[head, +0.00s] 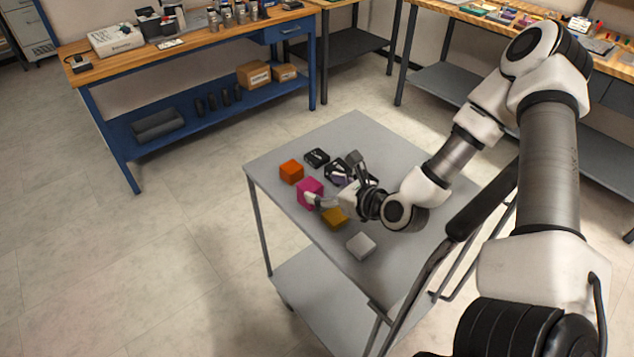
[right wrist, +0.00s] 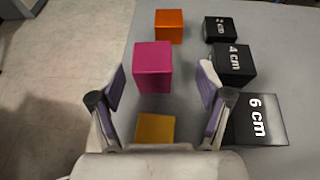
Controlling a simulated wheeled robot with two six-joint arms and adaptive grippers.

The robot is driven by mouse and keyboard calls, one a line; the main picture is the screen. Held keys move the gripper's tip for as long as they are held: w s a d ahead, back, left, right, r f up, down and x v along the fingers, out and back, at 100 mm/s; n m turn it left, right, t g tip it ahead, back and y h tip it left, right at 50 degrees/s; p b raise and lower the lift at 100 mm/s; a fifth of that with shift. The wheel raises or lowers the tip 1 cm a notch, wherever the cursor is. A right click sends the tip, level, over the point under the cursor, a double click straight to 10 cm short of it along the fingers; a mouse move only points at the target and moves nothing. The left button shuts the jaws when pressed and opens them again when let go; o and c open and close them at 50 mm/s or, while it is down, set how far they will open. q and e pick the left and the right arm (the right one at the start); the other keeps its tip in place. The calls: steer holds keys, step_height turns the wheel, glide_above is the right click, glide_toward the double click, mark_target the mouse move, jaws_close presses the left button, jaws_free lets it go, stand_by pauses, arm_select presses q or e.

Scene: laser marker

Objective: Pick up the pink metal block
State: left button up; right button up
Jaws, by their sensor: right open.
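The pink metal block (head: 309,192) sits near the left edge of the grey cart top (head: 356,131). In the right wrist view the pink block (right wrist: 153,68) stands between and slightly beyond the open fingers of my right gripper (right wrist: 160,85), with gaps on both sides. In the head view my right gripper (head: 335,185) is low over the cart, beside the pink block, and partly hides what is behind it. My left gripper is not in view.
An orange block (right wrist: 169,26) lies beyond the pink one and a yellow block (right wrist: 155,128) nearer. Black blocks marked 4 cm (right wrist: 234,62) and 6 cm (right wrist: 259,119), plus a smaller black one (right wrist: 220,29), stand to the right. A light grey block (head: 361,245) sits nearer the cart's front.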

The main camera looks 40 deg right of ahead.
mark_target(303, 183)
steer(key=shift+w+a+f+b, duration=0.15)
steer(key=shift+w+f+b, duration=0.3)
steer(key=shift+f+b, duration=0.1)
steer(key=shift+w+a, duration=0.15)
steer(key=shift+w, duration=0.2)
steer(key=b+x, duration=0.2)
steer(key=x, duration=0.1)
steer(key=b+x, duration=0.1)
steer(key=x, duration=0.1)
steer(key=shift+a+r, duration=0.1)
steer(key=shift+a, duration=0.2)
steer(key=shift+w, duration=0.2)
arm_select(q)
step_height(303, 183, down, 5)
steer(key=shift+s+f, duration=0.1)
arm_select(e)
steer(key=shift+r, duration=0.15)
steer(key=shift+c, duration=0.3)
steer(key=shift+s, duration=0.1)
jaws_close()
